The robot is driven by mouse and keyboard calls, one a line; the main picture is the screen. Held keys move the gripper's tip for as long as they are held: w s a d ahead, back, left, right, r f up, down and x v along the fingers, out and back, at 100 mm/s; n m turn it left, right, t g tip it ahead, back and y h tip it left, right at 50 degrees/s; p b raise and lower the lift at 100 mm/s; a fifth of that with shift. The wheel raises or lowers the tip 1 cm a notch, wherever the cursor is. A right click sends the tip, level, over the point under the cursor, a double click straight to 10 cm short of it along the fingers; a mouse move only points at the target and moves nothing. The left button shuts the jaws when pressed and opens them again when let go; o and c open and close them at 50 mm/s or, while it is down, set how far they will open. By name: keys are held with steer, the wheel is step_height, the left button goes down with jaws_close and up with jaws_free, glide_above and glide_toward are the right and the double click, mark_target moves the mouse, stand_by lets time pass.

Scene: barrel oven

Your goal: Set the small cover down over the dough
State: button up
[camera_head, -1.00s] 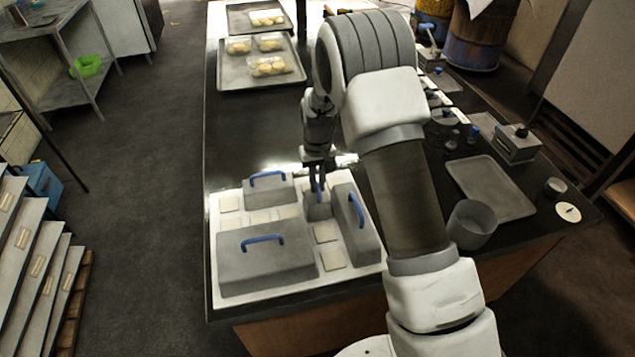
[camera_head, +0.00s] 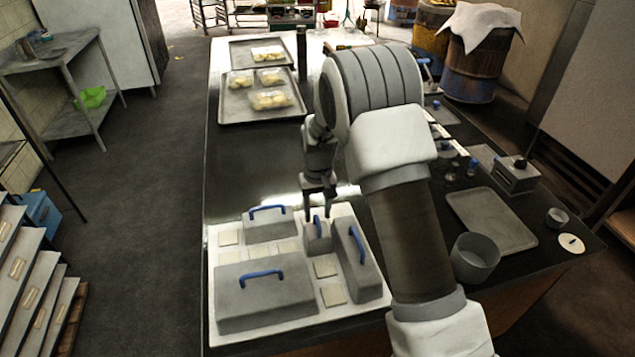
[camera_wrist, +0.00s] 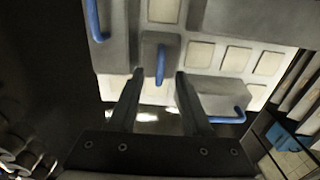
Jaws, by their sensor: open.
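The small cover (camera_head: 318,240) is a grey box lid with a blue handle. It sits level on the white board (camera_head: 300,327), between the other covers, and any dough under it is hidden. Flat pale dough squares (camera_head: 325,266) show bare on the board around it. My gripper (camera_head: 318,205) is open and empty, just above the small cover. In the wrist view, the fingertips of my gripper (camera_wrist: 158,74) are spread to either side of the small cover's blue handle (camera_wrist: 160,62), apart from it.
A large cover (camera_head: 240,302) fills the board's front left, a long cover (camera_head: 360,268) stands close right of the small cover, and another cover (camera_head: 268,226) lies back left. A grey pot (camera_head: 474,258) and empty tray (camera_head: 490,220) are at right.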

step_height(320, 180, up, 15)
steer(key=s+d+r+t, duration=0.1)
steer(key=s+d+r, duration=0.3)
steer(key=s+r, duration=0.3)
steer(key=s+d+r+t, duration=0.1)
steer(key=s+d, duration=0.1)
steer(key=s, duration=0.5)
steer(key=s+d+r+m+t, duration=0.1)
steer(key=s+d+r+t, duration=0.1)
steer(key=s, duration=0.6)
steer(key=s+d+r+m+t, duration=0.1)
steer(key=s+d, duration=0.2)
steer(key=s, duration=0.5)
steer(key=shift+r+t, duration=0.3)
steer(key=shift+r, duration=0.05)
